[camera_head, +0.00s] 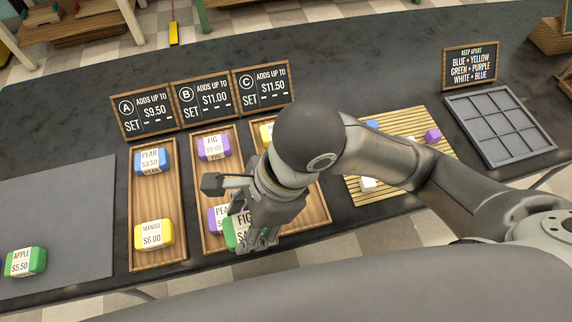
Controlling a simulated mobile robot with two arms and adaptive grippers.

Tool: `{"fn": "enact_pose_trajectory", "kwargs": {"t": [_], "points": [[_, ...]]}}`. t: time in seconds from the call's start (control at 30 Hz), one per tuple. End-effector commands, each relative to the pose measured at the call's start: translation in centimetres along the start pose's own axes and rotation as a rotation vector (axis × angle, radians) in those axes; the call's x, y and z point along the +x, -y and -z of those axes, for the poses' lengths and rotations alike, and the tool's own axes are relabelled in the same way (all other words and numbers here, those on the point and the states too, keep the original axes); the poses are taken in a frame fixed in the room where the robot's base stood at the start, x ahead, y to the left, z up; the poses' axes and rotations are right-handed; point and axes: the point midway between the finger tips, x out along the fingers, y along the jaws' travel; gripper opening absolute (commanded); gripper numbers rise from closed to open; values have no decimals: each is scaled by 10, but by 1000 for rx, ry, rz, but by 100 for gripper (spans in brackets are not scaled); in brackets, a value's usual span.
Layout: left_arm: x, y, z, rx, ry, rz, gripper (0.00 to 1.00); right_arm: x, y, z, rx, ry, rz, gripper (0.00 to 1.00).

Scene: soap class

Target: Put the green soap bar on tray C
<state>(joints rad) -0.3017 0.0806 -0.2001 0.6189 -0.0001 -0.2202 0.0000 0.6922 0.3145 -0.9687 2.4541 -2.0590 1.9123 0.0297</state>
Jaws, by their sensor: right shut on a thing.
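My right gripper (258,240) is shut on a green soap bar (235,230) labelled FIG, its price partly hidden. It holds the bar over the near end of the middle tray, at the border with tray C (319,208). Another green bar, APPLE $5.50 (25,262), lies on the grey mat (60,215) at the left. My left gripper is out of view.
Tray A (156,205) holds a blue PEAR bar (150,161) and a yellow MANGO bar (153,235). Tray B (209,180) holds a purple FIG bar (214,147) and a purple PEAR bar (217,217). A slatted mat (375,188) with small bars and a grey divided tray (500,125) stand right.

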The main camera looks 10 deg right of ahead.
Motion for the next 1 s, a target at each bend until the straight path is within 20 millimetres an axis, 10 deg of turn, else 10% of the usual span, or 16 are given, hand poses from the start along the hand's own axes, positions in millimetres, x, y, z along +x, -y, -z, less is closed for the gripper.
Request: {"fn": "enact_pose_trajectory", "kwargs": {"t": [0.23, 0.7, 1.0], "points": [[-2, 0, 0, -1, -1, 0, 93, -1, 5, 9, 53, -3, 18, 22], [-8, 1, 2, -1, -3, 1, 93, 21, 54, 107, 52, -6, 13, 22], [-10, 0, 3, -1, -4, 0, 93, 39, 68, 135, 45, -1, 16, 22]]}}
